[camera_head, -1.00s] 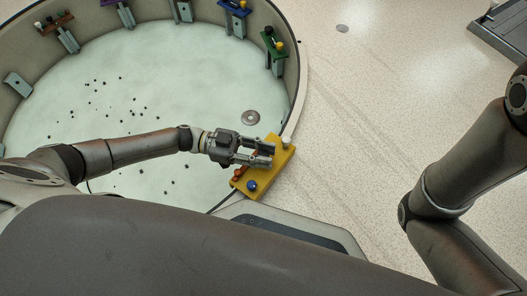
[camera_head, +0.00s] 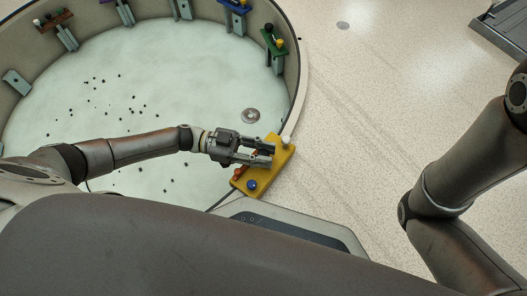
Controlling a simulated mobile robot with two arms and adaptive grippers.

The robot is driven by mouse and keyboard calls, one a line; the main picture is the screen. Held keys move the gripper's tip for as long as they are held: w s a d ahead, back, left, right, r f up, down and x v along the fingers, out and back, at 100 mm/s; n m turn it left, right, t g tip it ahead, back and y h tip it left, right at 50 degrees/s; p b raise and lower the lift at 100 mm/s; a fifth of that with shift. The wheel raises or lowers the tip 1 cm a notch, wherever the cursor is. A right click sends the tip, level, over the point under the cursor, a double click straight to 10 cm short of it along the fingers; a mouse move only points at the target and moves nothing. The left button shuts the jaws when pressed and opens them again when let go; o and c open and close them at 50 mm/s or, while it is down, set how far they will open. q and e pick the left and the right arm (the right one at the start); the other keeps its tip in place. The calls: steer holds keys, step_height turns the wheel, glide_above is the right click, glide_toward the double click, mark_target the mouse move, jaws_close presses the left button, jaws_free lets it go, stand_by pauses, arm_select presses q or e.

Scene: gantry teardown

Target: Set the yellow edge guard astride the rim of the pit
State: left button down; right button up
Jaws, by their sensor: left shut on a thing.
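The yellow edge guard (camera_head: 280,158) is a block with a white knob, a blue knob and an orange part on top. It is at the near right stretch of the pit rim (camera_head: 301,70). My left gripper (camera_head: 272,156) is over the guard, with its fingers shut on a part of it that they largely hide. I cannot tell whether the guard sits astride the rim or is held just above it. The pit (camera_head: 200,65) is round with a pale floor. My right gripper is not in view; only my right arm shows at the right.
Brackets with coloured blocks line the pit's inner wall, including a green one (camera_head: 272,42), a blue one (camera_head: 235,7) and a brown one (camera_head: 54,20). Small dark bits and a grey disc (camera_head: 251,115) lie on the pit floor. The speckled floor right of the pit is largely clear.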

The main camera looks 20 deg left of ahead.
arm_select(q)
steer(key=shift+f, duration=0.1)
steer(key=c, duration=1.2)
jaws_free()
steer(key=shift+o, duration=0.5)
steer(key=shift+f, duration=0.15)
steer(key=s+a, duration=0.1)
steer(key=a, duration=1.1)
